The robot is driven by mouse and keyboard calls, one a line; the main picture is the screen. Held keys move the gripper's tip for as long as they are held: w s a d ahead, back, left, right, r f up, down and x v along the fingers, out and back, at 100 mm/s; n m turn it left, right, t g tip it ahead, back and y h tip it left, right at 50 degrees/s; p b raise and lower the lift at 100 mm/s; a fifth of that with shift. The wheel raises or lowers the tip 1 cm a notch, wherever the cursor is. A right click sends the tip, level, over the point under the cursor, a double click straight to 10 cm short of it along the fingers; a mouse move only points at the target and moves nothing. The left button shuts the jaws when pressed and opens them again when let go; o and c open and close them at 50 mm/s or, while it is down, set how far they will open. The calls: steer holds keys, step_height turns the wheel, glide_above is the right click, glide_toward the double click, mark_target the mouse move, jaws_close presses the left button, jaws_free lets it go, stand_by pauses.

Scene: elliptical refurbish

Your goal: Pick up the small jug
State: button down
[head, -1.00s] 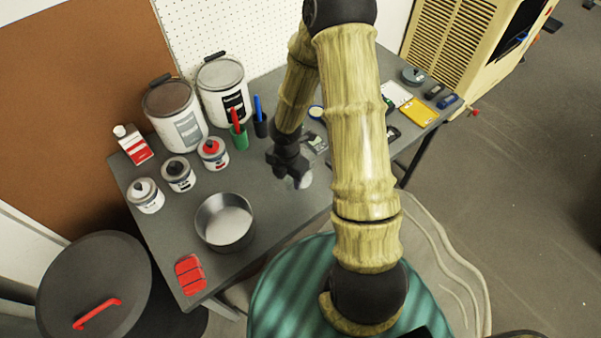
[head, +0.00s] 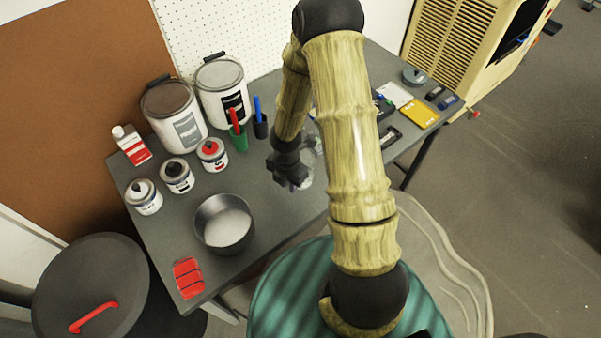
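A pale, see-through vessel (head: 309,163), which seems to be the small jug, shows between my gripper and my upper arm link. Its outline is blurred and my arm partly hides it. My dark gripper (head: 291,180) is at its left side, over the middle of the grey table (head: 262,205). The fingers overlap the vessel's edge in this view. I cannot tell whether they are closed on it, or whether it stands on the table or is raised.
A round metal pan (head: 224,223) and a red block (head: 188,277) are at the front left. Several small cans, two large paint cans (head: 175,115) and pen cups (head: 238,137) stand behind. A yellow item (head: 415,113) lies at right. A lidded bin (head: 92,285) stands left.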

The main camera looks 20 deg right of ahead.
steer(key=shift+r, duration=0.1)
stand_by(0.4)
steer(key=shift+r+p, duration=2)
steer(key=shift+r, duration=2.85)
steer(key=shift+r, duration=0.1)
